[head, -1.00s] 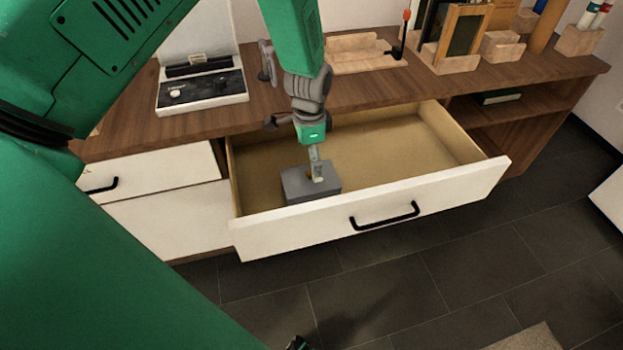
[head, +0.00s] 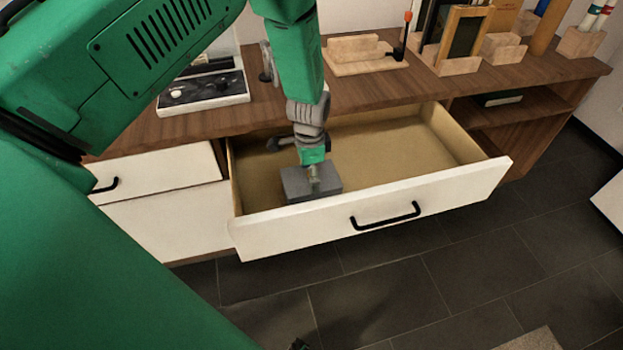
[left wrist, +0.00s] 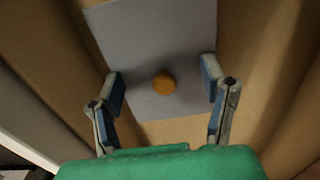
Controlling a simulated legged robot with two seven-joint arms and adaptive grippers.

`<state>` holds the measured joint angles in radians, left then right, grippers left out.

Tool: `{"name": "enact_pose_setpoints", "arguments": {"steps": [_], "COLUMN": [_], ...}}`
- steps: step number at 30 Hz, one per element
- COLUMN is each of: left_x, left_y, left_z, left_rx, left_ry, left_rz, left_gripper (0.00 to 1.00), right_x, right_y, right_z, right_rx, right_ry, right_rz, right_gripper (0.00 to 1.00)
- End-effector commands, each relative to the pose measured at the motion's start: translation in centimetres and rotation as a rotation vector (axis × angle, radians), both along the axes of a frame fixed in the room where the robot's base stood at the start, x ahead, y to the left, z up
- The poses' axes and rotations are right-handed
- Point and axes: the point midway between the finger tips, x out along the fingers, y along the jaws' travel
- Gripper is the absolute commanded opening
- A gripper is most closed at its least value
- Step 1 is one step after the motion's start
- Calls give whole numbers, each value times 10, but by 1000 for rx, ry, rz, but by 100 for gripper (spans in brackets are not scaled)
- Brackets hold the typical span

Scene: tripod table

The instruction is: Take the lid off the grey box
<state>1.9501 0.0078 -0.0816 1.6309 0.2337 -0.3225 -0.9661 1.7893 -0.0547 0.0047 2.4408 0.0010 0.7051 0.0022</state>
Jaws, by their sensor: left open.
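The grey box (head: 297,187) sits in the open drawer, near its front left corner. In the left wrist view the box's grey lid (left wrist: 140,40) fills the upper middle, with a round orange-brown knob (left wrist: 165,83) on it. My left gripper (head: 315,186) points down over the box. In the left wrist view the open fingers of my left gripper (left wrist: 163,82) stand on either side of the knob, apart from it. In the head view the gripper hides the knob. My right gripper does not show.
The open drawer has a white front (head: 450,205) with a black handle (head: 386,216); its right part is empty. On the wooden top stand a black-and-white device (head: 205,92), a wooden holder (head: 365,57) and a frame (head: 462,42).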

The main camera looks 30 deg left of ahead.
Motion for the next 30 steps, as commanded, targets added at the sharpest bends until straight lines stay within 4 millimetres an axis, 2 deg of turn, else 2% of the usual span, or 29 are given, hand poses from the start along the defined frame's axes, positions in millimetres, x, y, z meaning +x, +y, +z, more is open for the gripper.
{"name": "enact_pose_setpoints", "arguments": {"steps": [1, 3, 5, 9, 30], "left_x": [-2, -2, -2, -3, -4], "left_y": [0, 0, 0, 0, 0], "left_z": [-3, -4, -4, -6, -6], "left_rx": [0, 0, 0, 0, -1], "left_ry": [4, 5, 6, 9, 14], "left_rz": [0, 1, 0, 0, 0], "left_gripper": [35, 17, 7, 0, 0], "right_x": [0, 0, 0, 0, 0], "right_y": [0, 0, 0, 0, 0], "right_z": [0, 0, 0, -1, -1], "right_rx": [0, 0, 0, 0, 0], "right_ry": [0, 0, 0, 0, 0], "right_rz": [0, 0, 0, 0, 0], "right_gripper": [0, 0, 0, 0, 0]}}
